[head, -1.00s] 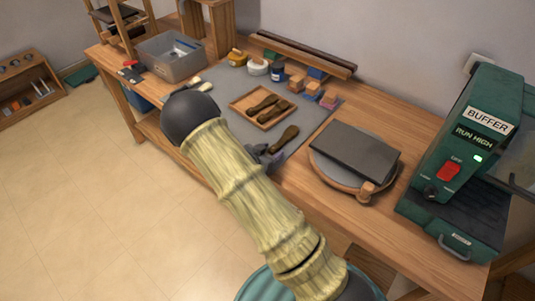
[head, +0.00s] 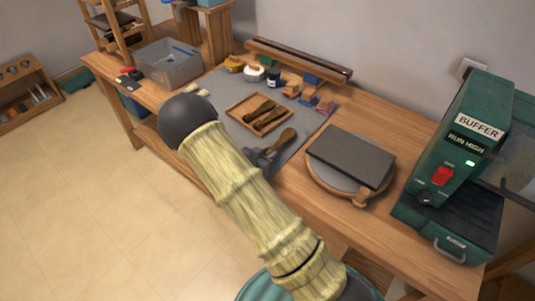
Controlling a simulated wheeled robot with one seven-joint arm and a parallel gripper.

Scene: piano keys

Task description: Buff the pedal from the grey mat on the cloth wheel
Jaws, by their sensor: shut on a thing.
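A dark bronze-brown pedal (head: 284,141) lies at the right part of the grey mat (head: 226,92), its far end pointing up and right. My gripper (head: 264,156) is at its near end and shut on it, though the fingers are small and partly behind my arm. I cannot tell whether the pedal touches the mat. The green buffer (head: 456,150) stands at the right end of the bench, with a "RUN HIGH" label, a lit green lamp and a red switch. A clear guard shows at its right; I cannot make out the cloth wheel.
A wooden tray (head: 238,106) on the mat holds similar brown pedals. A dark slab (head: 350,157) lies on a round wooden-rimmed stand (head: 318,178) between mat and buffer. Small jars and coloured blocks line the mat's back. A grey bin (head: 168,68) stands at the left.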

